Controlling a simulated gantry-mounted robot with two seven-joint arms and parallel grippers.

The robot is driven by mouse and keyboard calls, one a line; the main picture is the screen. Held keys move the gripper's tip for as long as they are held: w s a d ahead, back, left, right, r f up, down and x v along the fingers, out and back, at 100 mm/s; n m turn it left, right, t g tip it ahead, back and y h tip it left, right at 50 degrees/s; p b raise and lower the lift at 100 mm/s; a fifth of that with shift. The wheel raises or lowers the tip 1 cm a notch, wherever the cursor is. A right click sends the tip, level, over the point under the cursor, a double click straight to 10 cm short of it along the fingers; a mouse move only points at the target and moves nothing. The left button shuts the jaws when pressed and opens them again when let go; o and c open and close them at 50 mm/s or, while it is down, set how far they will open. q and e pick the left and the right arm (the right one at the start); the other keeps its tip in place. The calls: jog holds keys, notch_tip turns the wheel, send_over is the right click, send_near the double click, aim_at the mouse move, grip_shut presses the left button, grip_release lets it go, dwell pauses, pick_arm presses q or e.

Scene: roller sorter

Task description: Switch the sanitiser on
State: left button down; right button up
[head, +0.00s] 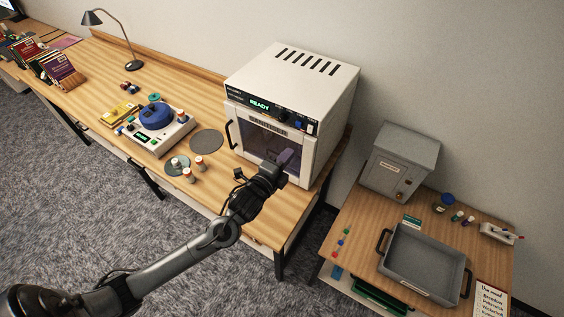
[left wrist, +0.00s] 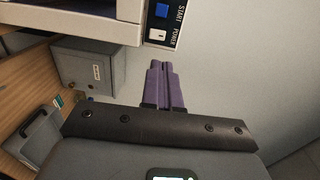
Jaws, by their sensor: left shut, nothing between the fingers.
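The sanitiser (head: 318,85) is a white box with a dark window door on the wooden bench. Its green display (head: 260,104) is lit and reads READY. The front panel also has a dark knob, a blue START button (head: 298,125) and a small POWER switch (head: 311,128) at the right end. In the left wrist view the blue START button (left wrist: 162,10) and the white POWER switch (left wrist: 157,34) show at the top. My left gripper (head: 288,157), with purple fingers, is shut and empty, in front of the door's right side, below the panel. My right gripper is not in view.
A dark handle (head: 231,134) is on the door's left side. A device with a blue top (head: 156,116), small bottles and a lamp (head: 95,18) stand left on the bench. A grey cabinet (head: 400,160) and grey tray (head: 424,262) are on the right table. A floor gap separates the tables.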

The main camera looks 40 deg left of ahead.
pick_arm(q)
jog(key=shift+s+r, duration=0.15)
jog(key=shift+s, duration=0.75)
jog(key=shift+d, duration=0.1)
